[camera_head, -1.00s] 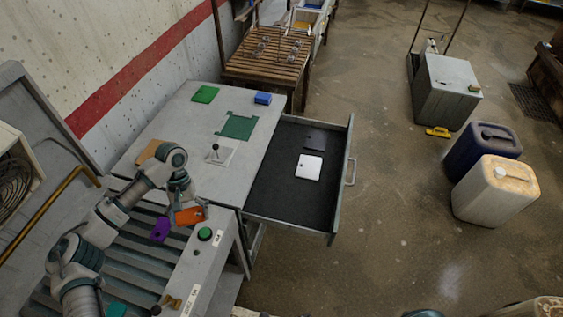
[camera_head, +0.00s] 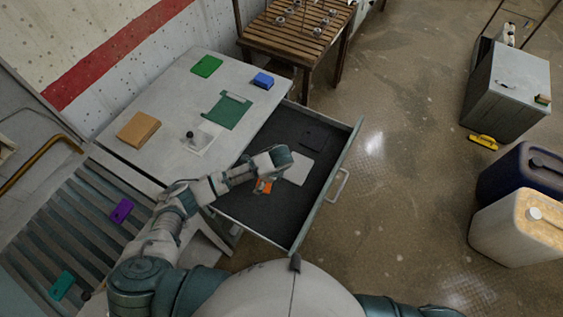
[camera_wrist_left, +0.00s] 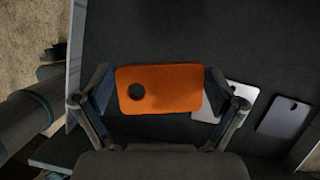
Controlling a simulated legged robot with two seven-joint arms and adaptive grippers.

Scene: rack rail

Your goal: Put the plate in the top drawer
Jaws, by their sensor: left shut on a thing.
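My left gripper (camera_head: 266,180) is shut on an orange plate (camera_head: 263,187) and holds it over the open drawer (camera_head: 326,190). In the left wrist view, the fingers grip the orange plate (camera_wrist_left: 178,90) at its two short ends, and its round hole is toward the left. The drawer's dark floor lies below it. A white plate (camera_head: 300,168) and a dark plate (camera_head: 312,138) lie in the drawer, to the right of the orange plate. The exact height above the drawer floor is hard to tell. My right gripper is not in view.
The grey tabletop (camera_head: 170,95) beside the drawer holds a brown block (camera_head: 138,129), a green plate (camera_head: 207,66), a blue block (camera_head: 263,80) and a green tray (camera_head: 227,110). Floor right of the drawer is clear.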

